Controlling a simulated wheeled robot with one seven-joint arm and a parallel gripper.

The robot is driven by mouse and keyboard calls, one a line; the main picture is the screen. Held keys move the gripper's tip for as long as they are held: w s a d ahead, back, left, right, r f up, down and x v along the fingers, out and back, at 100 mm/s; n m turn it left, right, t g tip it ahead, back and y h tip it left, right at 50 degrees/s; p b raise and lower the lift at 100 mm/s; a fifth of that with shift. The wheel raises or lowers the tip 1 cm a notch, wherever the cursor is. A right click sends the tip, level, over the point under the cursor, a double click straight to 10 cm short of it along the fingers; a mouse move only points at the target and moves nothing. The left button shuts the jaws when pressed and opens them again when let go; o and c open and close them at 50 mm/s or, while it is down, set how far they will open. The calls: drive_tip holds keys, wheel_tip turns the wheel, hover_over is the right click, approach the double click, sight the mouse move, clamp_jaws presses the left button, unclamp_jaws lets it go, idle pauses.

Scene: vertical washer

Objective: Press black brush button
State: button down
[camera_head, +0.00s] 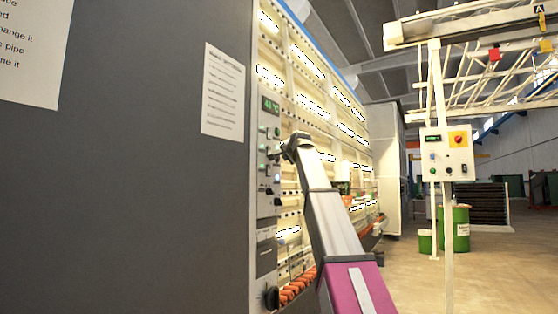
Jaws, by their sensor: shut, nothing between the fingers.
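The washer's control panel (267,224) is a narrow grey upright strip, seen at a steep angle at the right edge of the dark grey wall. It carries a green lit display (270,105), several small buttons, some lit green, and dark knobs lower down. The buttons are too small for me to tell which is the black brush button. My gripper (287,148) is at the panel's right edge, below the display and level with the upper buttons. Its fingers are small and dark here, and I see nothing held. I cannot tell whether it touches the panel. It may hide some controls.
The dark grey wall (130,180) fills the left, with a printed sheet (223,92) on it. Right of the panel, the washer's pale framed side (330,120) runs back. A post-mounted control box (447,153) and green bins (455,228) stand at right. Floor between is clear.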

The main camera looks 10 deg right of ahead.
drive_tip(key=shift+w+a, duration=0.1)
drive_tip(key=shift+a, duration=0.05)
drive_tip(key=shift+w+a, duration=0.15)
drive_tip(key=shift+a, duration=0.05)
drive_tip(key=shift+w+a, duration=0.25)
drive_tip(key=shift+a, duration=0.1)
idle(1.0)
drive_tip(key=shift+s+d, duration=0.1)
idle(0.4)
drive_tip(key=shift+s+d, duration=0.4)
drive_tip(key=shift+d, duration=0.2)
drive_tip(key=s+d, duration=0.1)
drive_tip(key=d, duration=0.1)
drive_tip(key=s+d, duration=0.2)
idle(0.5)
drive_tip(key=shift+f, duration=0.1)
idle(0.5)
